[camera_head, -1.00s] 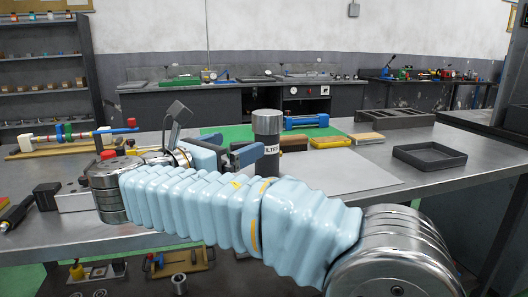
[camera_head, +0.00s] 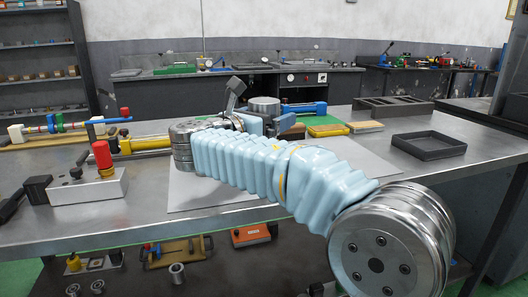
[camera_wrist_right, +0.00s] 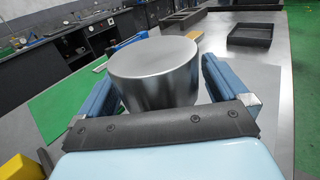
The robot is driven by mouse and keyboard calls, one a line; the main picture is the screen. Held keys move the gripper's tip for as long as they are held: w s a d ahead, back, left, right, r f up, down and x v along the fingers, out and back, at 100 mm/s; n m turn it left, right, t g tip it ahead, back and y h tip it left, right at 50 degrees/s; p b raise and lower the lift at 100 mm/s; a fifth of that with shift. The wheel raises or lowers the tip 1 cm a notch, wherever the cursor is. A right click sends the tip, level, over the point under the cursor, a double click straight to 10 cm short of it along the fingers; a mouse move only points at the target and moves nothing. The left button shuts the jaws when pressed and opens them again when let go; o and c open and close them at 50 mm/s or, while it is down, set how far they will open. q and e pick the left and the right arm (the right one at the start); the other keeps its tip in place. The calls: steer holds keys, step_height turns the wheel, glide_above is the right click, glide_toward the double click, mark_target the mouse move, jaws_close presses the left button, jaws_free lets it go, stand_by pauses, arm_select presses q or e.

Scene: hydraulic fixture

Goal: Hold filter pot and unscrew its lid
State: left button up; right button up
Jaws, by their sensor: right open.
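The filter pot shows as a dark grey metal cylinder with a flat round lid (camera_head: 264,103) in the head view. My right arm and gripper hide its lower part and label. In the right wrist view the smooth lid (camera_wrist_right: 155,65) stands upright between the two blue fingers. My right gripper (camera_head: 268,124) is open around the lid, with a visible gap to the fingers in the right wrist view (camera_wrist_right: 157,82). Whether the fingers touch it lower down cannot be seen. My left gripper is not in view.
A grey mat (camera_head: 215,195) lies under the arm. A metal block with a red knob (camera_head: 103,158) stands at the left. An empty dark tray (camera_head: 428,146) and a larger compartment tray (camera_head: 395,105) are at the right.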

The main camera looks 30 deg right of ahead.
steer(key=shift+w+d, duration=0.15)
steer(key=shift+d, duration=0.15)
steer(key=c, duration=1.6)
steer(key=shift+r, duration=0.15)
